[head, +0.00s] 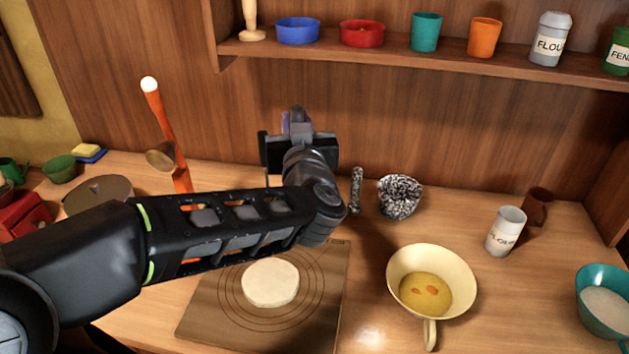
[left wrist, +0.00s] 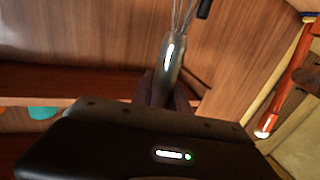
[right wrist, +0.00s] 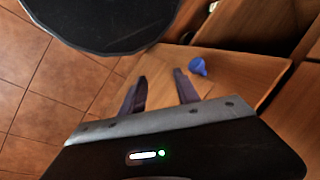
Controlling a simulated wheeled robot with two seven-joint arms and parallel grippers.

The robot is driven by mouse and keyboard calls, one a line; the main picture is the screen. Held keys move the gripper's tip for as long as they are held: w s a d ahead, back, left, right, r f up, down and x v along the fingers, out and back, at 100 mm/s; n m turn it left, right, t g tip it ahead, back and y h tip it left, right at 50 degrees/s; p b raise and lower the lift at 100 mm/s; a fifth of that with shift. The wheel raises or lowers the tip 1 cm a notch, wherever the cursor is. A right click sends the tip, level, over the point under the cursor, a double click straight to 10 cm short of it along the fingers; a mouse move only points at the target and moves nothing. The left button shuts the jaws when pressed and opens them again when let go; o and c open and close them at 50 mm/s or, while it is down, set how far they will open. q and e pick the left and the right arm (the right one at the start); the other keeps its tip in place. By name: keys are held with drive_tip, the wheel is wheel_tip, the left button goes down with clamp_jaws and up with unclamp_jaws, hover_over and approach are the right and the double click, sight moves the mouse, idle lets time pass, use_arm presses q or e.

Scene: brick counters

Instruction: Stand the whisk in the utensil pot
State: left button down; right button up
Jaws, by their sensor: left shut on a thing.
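The whisk (left wrist: 172,60) shows in the left wrist view, with a grey metallic handle and wire loops running out at the top edge. My left gripper (left wrist: 165,92) is shut on its handle. In the head view this gripper (head: 297,125) is raised above the back of the counter, pointing toward the wooden back wall, and its own body hides the whisk there. I cannot make out a utensil pot in any view; my left arm covers part of the counter. My right gripper (right wrist: 160,92) is open and empty in the right wrist view, with its fingers apart.
A speckled mortar (head: 400,197) and pestle (head: 356,190) stand right of my left gripper. A board (head: 220,320) with dough (head: 270,283) and a cream bowl (head: 430,258) lie in front. An orange stand (head: 168,125) rises at left. A shelf (head: 400,60) crosses above.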

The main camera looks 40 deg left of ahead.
use_arm(q)
drive_tip(key=w+a+p, duration=0.2)
drive_tip(key=w+a, duration=0.3)
drive_tip(key=w, duration=0.3)
drive_tip(key=w+a+p, duration=0.1)
drive_tip(key=w+a, duration=0.3)
drive_tip(key=w, duration=0.5)
wheel_tip(320, 180, down, 6)
drive_tip(key=shift+f, duration=0.25)
wheel_tip(320, 180, down, 5)
drive_tip(key=shift+w+a+r+p, duration=0.1)
drive_tip(key=shift+a+r+p, duration=0.05)
drive_tip(key=shift+p, duration=0.45)
